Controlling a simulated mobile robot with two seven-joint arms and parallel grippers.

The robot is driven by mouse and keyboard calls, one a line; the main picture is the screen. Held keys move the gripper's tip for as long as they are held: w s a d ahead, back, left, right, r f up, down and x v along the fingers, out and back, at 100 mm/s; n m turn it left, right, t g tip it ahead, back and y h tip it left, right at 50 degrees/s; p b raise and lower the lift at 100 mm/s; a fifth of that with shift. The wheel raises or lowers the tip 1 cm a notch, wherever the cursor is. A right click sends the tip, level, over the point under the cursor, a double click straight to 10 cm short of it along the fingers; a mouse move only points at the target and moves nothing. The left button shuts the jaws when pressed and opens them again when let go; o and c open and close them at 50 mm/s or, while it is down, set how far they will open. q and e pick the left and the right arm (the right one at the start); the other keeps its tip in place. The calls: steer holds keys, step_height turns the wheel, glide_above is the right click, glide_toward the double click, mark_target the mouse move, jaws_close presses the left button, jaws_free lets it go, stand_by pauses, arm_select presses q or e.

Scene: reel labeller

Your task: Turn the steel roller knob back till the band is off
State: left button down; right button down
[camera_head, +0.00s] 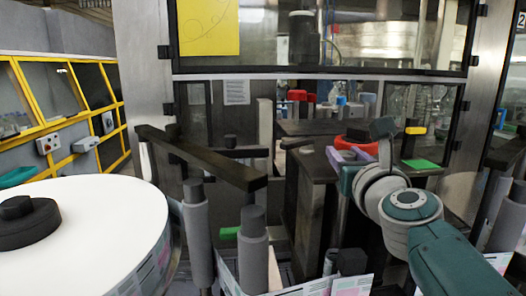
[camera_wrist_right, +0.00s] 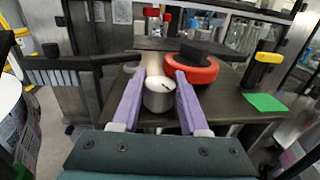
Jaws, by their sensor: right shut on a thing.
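The steel roller knob (camera_wrist_right: 158,98) is a short silver cylinder with a pale top and a small dark mark on it, in the right wrist view. My right gripper (camera_wrist_right: 160,78) has its two purple fingers on either side of the knob and is shut on it. In the head view my right gripper (camera_head: 347,157) is over the dark machine table, and the knob is hidden there behind the fingers and wrist. I cannot make out which part is the band. My left gripper is in neither view.
A red ring with a black centre (camera_wrist_right: 192,68) sits just beyond the knob. A yellow-and-black part (camera_wrist_right: 268,57) and a green patch (camera_wrist_right: 265,102) lie right of it. A large white reel (camera_head: 95,225) and grey rollers (camera_head: 254,255) stand at the left and front. A dark bar (camera_head: 205,158) crosses the left.

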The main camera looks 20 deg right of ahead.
steer(key=shift+f+y, duration=0.1)
steer(key=shift+y, duration=0.2)
steer(key=n+y+b, duration=0.1)
steer(key=n+y, duration=0.1)
steer(key=n+t+y+b, duration=0.1)
steer(key=y, duration=0.2)
steer(key=shift+d+f+n+b, duration=0.1)
steer(key=shift+f+n+b, duration=0.05)
steer(key=shift+n+b, duration=0.25)
steer(key=n+g+y+b, duration=0.1)
steer(key=n+y+b, duration=0.2)
steer(key=y+b, duration=0.2)
steer(key=n+g+y+b, duration=0.2)
steer(key=n+y+b, duration=0.2)
steer(key=y+b, duration=0.1)
steer(key=shift+y+b, duration=0.35)
steer(key=shift+y, duration=0.15)
steer(key=shift+n+g+y+b, duration=0.8)
steer(key=shift+b, duration=0.35)
steer(key=shift+r, duration=0.2)
steer(key=shift+c, duration=2.1)
jaws_free()
steer(key=shift+a, duration=0.2)
